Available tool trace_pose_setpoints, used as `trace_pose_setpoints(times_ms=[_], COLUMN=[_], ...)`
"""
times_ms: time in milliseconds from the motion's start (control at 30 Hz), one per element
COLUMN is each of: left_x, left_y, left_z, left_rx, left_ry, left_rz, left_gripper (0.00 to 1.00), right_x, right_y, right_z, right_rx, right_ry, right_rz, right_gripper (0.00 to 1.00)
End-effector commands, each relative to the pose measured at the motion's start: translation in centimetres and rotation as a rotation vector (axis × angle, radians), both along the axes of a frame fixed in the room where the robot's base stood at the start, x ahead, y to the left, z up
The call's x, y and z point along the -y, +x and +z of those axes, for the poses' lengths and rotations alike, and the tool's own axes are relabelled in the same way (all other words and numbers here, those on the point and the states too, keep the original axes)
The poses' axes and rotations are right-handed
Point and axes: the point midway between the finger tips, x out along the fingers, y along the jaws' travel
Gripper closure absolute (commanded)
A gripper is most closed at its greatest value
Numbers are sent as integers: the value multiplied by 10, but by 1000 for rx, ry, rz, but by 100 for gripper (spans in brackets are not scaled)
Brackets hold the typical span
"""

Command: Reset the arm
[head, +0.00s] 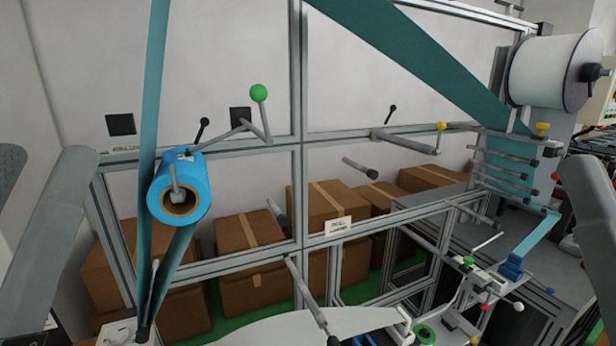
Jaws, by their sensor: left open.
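My left arm (62,215) comes in at the left edge as a grey link slanting down to the bottom left corner. My left gripper is open, low at the bottom left, and its fingertips are hard to make out at the frame's edge. It holds nothing that I can see. My right arm (592,205) shows as a grey link at the right edge. My right gripper is out of the picture. Both arm links stand apart at the sides, with the machine frame between them.
An aluminium frame (298,150) carries a blue roll (198,185) with teal film at left and a large white roll (550,70) at right. Rods and coloured-knob levers stick out of it. Cardboard boxes (240,290) stand behind. White material (290,327) runs along the bottom.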

Motion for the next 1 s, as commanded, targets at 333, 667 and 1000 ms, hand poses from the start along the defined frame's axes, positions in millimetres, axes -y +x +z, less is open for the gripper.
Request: trace_pose_setpoints(times_ms=[333,667,1000], left_x=[-1,-1,-1], left_y=[1,1,1], left_z=[177,316,331], left_rx=[0,-1,-1], left_ry=[-3,-4,-4], left_rz=[1,1,1], left_gripper=[38,38,38], right_x=[0,0,0], right_y=[-1,-1,0], right_z=[178,318,332], right_rx=[4,4,3], right_ry=[0,0,0], right_rz=[0,0,0], right_gripper=[8,8,8])
